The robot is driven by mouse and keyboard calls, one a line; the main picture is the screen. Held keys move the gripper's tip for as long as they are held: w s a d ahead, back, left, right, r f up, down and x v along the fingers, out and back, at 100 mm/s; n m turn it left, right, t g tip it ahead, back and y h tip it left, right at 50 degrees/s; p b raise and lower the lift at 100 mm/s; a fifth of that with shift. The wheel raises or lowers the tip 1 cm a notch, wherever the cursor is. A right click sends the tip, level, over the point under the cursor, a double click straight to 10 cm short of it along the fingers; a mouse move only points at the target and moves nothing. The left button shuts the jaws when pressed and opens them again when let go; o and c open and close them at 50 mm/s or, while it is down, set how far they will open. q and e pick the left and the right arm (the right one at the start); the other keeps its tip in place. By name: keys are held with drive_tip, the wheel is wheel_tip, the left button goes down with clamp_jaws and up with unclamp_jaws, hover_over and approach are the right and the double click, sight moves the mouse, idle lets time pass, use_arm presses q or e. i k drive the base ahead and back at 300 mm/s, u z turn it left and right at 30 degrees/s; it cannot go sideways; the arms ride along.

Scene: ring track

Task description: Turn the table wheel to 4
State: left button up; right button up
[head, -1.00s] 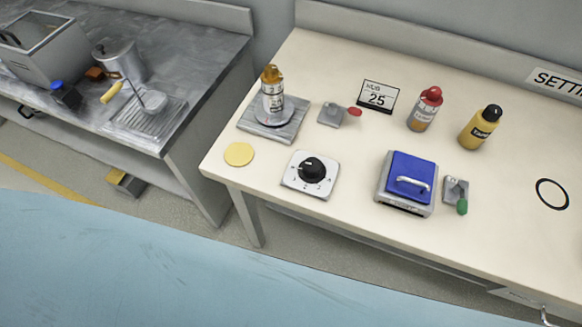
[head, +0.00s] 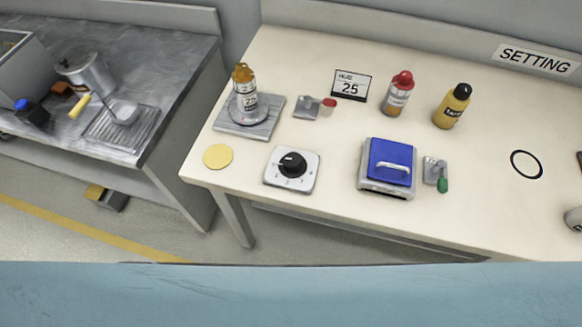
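The likely table wheel is a black knob (head: 292,164) on a square white dial plate (head: 280,181) near the front edge of the cream table. Small marks ring the knob, too small to read, so I cannot tell which number it points to. Neither of my grippers shows in the head view.
On the table (head: 330,205) stand a blue-lidded box (head: 391,152), a green-knobbed lever (head: 442,184), a red-knobbed lever (head: 328,104), a yellow disc (head: 218,157), a 25 card (head: 350,87), a red-capped bottle (head: 398,95) and a yellow bottle (head: 452,107). A metal counter (head: 160,60) is at left.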

sight(292, 166)
drive_tip(key=k, duration=1.25)
drive_tip(key=u, duration=0.7)
drive_tip(key=i, duration=1.15)
drive_tip(key=z, duration=0.65)
